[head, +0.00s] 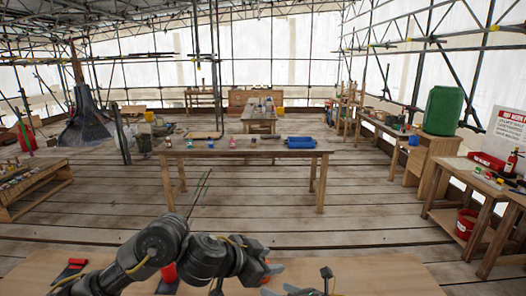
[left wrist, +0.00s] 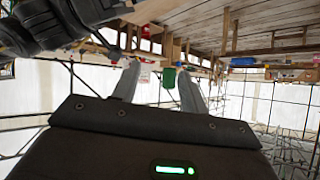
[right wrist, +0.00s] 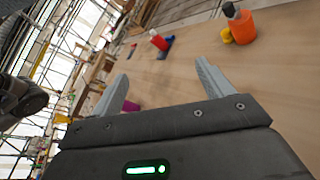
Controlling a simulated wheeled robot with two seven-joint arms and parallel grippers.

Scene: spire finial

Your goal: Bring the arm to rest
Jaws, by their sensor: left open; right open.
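My left arm reaches in from the left across the bottom of the head view, over the near bench (head: 370,276). My left gripper (head: 270,268) is low in the middle there. In the left wrist view my left gripper (left wrist: 160,75) has its fingers apart with nothing between them. My right gripper (head: 310,290) shows only partly at the bottom edge of the head view, lower and right of the left one. In the right wrist view my right gripper (right wrist: 160,75) is open and empty, with the wooden bench top (right wrist: 275,75) beyond its fingers.
In the right wrist view an orange cylinder (right wrist: 240,28), a small yellow piece (right wrist: 227,36) and a red item (right wrist: 158,40) are on the bench. A long table (head: 240,153) with bottles and a blue tray (head: 300,142) stands ahead. Plank floor (head: 385,200) between is mostly clear.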

